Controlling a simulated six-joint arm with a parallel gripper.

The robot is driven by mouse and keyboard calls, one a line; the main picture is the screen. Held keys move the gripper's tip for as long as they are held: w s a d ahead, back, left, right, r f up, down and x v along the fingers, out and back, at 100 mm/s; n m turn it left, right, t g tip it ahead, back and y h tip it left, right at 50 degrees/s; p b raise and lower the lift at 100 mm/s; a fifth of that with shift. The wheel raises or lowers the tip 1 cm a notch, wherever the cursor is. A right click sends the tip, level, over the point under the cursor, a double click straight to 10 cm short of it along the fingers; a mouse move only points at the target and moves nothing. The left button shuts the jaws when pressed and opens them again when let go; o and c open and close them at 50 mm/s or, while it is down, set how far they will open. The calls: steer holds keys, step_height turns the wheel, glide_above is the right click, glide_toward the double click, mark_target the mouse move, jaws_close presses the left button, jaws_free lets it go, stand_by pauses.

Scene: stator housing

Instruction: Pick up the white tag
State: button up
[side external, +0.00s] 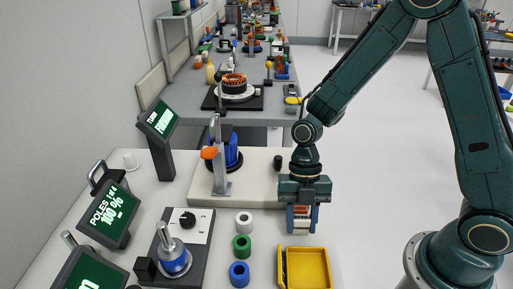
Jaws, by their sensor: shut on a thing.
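My gripper (300,225) points down above the right part of the table, just behind the yellow tray. Its jaws are shut on a small piece with white and copper-orange parts (299,214). The fingers cover its sides, and it is too small in view to tell whether it is the white tag. I cannot make out a separate white tag elsewhere.
A yellow tray (313,266) lies in front of my gripper. White (244,223), green (242,247) and blue (239,274) rings stand left of it. A pale base plate carries a clamp (218,160) and blue housing (231,152). Screens (108,212) stand left.

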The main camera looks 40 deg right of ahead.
mark_target(302, 216)
step_height(302, 216, up, 18)
stand_by(0.5)
steer(key=shift+f, duration=0.1)
stand_by(0.5)
steer(key=w+d+f+m+t+h, duration=0.1)
steer(key=w+d+f+m+t, duration=0.1)
steer(key=w+d+m, duration=0.4)
steer(key=w+d+f+m+t, duration=0.3)
steer(key=w+d+m+t, duration=0.2)
steer(key=w+m, duration=0.7)
steer(key=m, duration=0.5)
steer(key=shift+d+m+t+h, duration=0.3)
steer(key=shift+d+h, duration=0.05)
steer(key=shift+h, duration=0.05)
